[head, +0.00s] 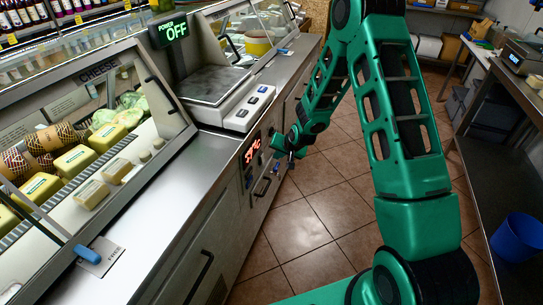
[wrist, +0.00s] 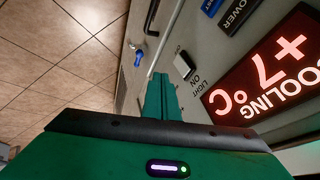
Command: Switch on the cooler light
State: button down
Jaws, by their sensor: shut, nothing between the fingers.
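The cooler's control panel shows in the wrist view, turned over in the picture. A small white rocker switch (wrist: 184,66) sits there beside the words LIGHT ON. My gripper (wrist: 160,80) is shut and empty, with its fingertips just left of this switch in the picture; I cannot tell whether they touch the panel. In the head view my gripper (head: 287,148) is at the counter front, beside the red display (head: 252,152). The switch is too small or hidden to make out there.
The red display (wrist: 262,75) reads COOLING +7°C. A blue switch (wrist: 211,7) sits by the POWER label, and a blue-headed key or knob (wrist: 138,57) sticks out nearby. The tiled aisle (head: 300,228) is clear.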

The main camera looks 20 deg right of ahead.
jog(key=w+a+r+v, duration=0.1)
jog(key=v, duration=0.8)
jog(key=shift+s+a+r, duration=0.15)
jog(key=shift+a+r, duration=0.15)
jog(key=shift+a, duration=0.1)
jog(key=s+d+r+g+h, duration=0.1)
jog(key=s+d+r+g, duration=0.1)
jog(key=s+d+r, duration=0.65)
jog(key=s+d+r+g+h, duration=0.2)
jog(key=s+d+r, duration=0.3)
jog(key=s, duration=0.7)
jog(key=s+r+g+y, duration=0.1)
jog(key=s+r, duration=0.2)
jog(key=s, duration=0.8)
jog(key=s+r+g, duration=0.2)
jog(key=s+r, duration=0.1)
jog(key=s, duration=0.9)
jog(key=shift+d+y, duration=0.35)
jog(key=shift+y, duration=0.05)
